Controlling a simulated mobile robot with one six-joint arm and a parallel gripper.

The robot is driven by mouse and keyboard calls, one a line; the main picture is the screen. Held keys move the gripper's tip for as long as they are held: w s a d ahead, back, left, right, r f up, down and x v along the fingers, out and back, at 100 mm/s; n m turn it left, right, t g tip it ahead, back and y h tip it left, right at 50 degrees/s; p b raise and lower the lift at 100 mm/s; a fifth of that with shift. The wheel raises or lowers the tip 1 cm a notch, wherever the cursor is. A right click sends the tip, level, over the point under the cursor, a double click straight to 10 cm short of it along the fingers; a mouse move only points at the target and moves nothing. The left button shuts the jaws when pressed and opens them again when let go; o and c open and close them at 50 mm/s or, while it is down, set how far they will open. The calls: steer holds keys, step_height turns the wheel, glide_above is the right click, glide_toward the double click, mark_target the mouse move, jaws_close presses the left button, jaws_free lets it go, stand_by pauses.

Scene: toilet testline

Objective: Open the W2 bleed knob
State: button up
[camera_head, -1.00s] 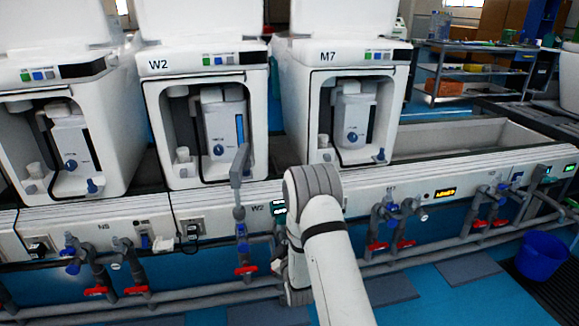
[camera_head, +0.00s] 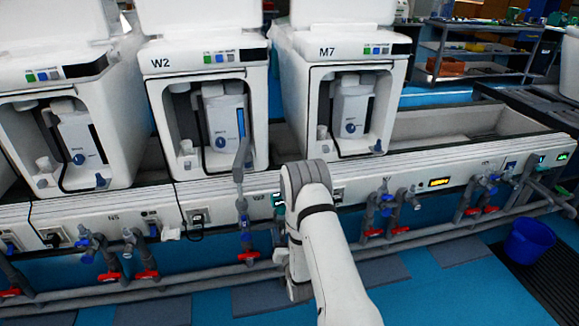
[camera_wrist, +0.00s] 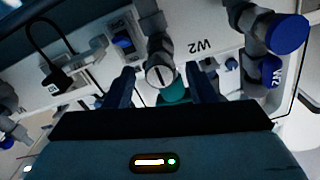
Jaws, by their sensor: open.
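In the wrist view, my gripper (camera_wrist: 160,73) is open, with one dark finger on each side of a round grey knob (camera_wrist: 161,75) with a dark line on its face. This may be the W2 bleed knob. Teal shows just behind it. The knob appears between the fingertips; I cannot tell whether they touch it. An upside-down W2 label (camera_wrist: 200,46) is on the white panel beside it. In the head view, my arm hides the gripper and the knob. The W2 machine (camera_head: 205,66) stands behind, left of my arm.
A large blue valve knob (camera_wrist: 287,33) on a grey fitting sits close at the right of the fingers. A black plug (camera_wrist: 57,81) with a cable is at the left. Grey pipes with red handles (camera_head: 248,256) run along the bench front. A blue bucket (camera_head: 530,240) stands at far right.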

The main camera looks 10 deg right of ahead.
steer(key=s+r+p, duration=0.1)
steer(key=s, duration=0.4)
steer(key=w+r+g+p, duration=0.35)
steer(key=r+p, duration=0.25)
steer(key=r, duration=0.7)
steer(key=s+r+g+p, duration=0.2)
steer(key=r+p, duration=0.1)
steer(key=r, duration=0.5)
steer(key=s+r+n+g+p, duration=0.1)
steer(key=s+r+g+p, duration=0.1)
steer(key=r, duration=0.6)
steer(key=shift+s+n+p, duration=0.3)
steer(key=shift+s+p, duration=0.05)
steer(key=shift+p, duration=0.3)
steer(key=s+r+n+g+p, duration=0.1)
steer(key=s+r+g+p, duration=0.7)
steer(key=s+r, duration=1.7)
steer(key=s+p, duration=0.3)
steer(key=p, duration=0.1)
steer(key=shift+s+r+p, duration=0.25)
steer(key=shift+p, duration=0.05)
